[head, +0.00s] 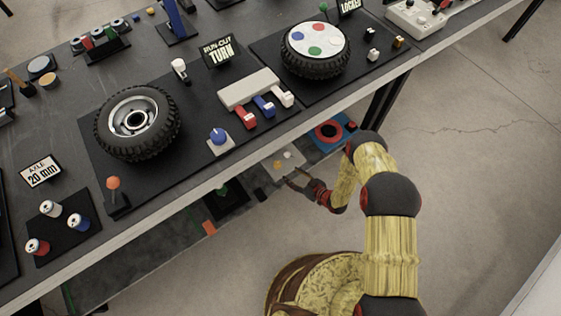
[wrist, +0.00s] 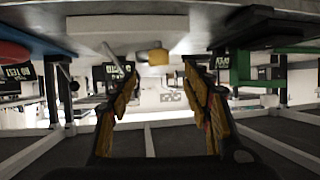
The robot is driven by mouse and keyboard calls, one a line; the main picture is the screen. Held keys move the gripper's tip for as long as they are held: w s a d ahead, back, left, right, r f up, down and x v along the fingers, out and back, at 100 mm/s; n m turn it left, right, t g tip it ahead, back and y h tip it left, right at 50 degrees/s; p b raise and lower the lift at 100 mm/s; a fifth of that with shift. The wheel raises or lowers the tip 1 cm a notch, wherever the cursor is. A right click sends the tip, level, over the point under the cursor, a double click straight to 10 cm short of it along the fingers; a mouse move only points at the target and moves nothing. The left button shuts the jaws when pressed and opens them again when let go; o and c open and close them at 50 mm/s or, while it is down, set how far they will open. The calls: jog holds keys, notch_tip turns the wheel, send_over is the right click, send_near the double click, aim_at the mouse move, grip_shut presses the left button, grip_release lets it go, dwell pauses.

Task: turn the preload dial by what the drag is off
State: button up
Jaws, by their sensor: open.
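My gripper (head: 291,177) is open, low beside the lower shelf under the bench's front edge. In the wrist view, which looks upside down, its fingers (wrist: 160,72) are spread and nothing is between them. Beyond the tips is a yellow knob (wrist: 152,57) by a pale plate (wrist: 105,32). In the head view a beige plate (head: 273,174) with small yellow and white knobs lies on that shelf, just ahead of the gripper. A blue dial (head: 217,134) on a white base stands on the upper bench beside the wheel (head: 137,121). No preload label is readable.
On the lower shelf, a blue plate with a red ring (head: 328,131) lies right of the beige plate, and a dark panel (head: 226,201) lies left. The upper bench (head: 157,204) overhangs the shelf. Open floor (head: 470,180) is at right.

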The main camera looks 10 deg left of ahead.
aim_at(278, 164)
jog(key=b+x, duration=0.1)
jog(key=x, duration=0.3)
jog(key=b+x, duration=0.2)
jog(key=x, duration=0.2)
jog(key=r+b+x, duration=0.1)
jog(key=x, duration=0.3)
jog(key=shift+w+a, duration=0.15)
jog(key=shift+w, duration=0.15)
jog(key=shift+c, duration=1.1)
jog(key=c, duration=0.9)
jog(key=shift+c, duration=0.2)
